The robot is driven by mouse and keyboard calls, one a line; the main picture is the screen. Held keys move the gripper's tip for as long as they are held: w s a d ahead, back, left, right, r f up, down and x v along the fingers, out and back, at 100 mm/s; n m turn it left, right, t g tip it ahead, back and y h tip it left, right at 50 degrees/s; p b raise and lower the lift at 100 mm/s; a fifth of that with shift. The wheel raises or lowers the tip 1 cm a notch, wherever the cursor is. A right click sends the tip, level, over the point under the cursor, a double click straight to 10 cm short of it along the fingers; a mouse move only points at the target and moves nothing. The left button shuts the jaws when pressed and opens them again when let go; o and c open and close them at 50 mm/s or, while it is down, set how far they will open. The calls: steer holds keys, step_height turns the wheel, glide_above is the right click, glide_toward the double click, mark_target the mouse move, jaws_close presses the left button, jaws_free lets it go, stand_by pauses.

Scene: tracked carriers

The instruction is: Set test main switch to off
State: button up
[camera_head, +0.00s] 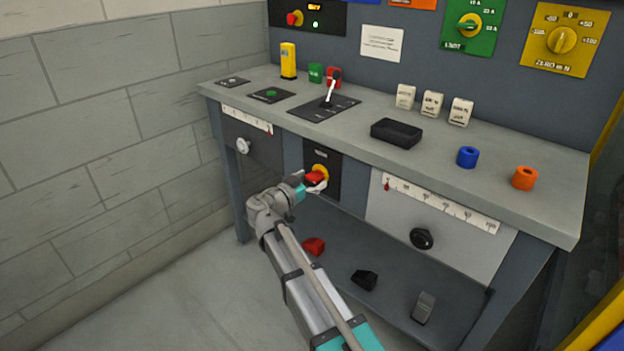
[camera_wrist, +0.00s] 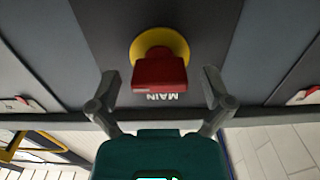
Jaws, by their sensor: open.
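The main switch is a red rotary handle (camera_head: 315,178) on a round yellow plate, set in a dark panel on the front of the bench. In the wrist view the red handle (camera_wrist: 159,74) stands in front of the yellow plate (camera_wrist: 160,42), with the word MAIN upside down beside it. My gripper (camera_head: 317,184) is at the switch in the head view and hides part of it. In the wrist view my gripper (camera_wrist: 160,80) is open, with one finger on each side of the handle. Gaps show between the fingers and the handle.
The bench top (camera_head: 540,205) overhangs the switch panel. A black knob (camera_head: 422,239) is to the right and a white knob (camera_head: 243,146) to the left. Below, a shelf holds a red pedal (camera_head: 314,246), a black pedal (camera_head: 364,280) and a grey pedal (camera_head: 424,307).

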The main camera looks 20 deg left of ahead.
steer(key=shift+a, duration=0.1)
steer(key=c, duration=1.1)
steer(key=shift+c, duration=0.2)
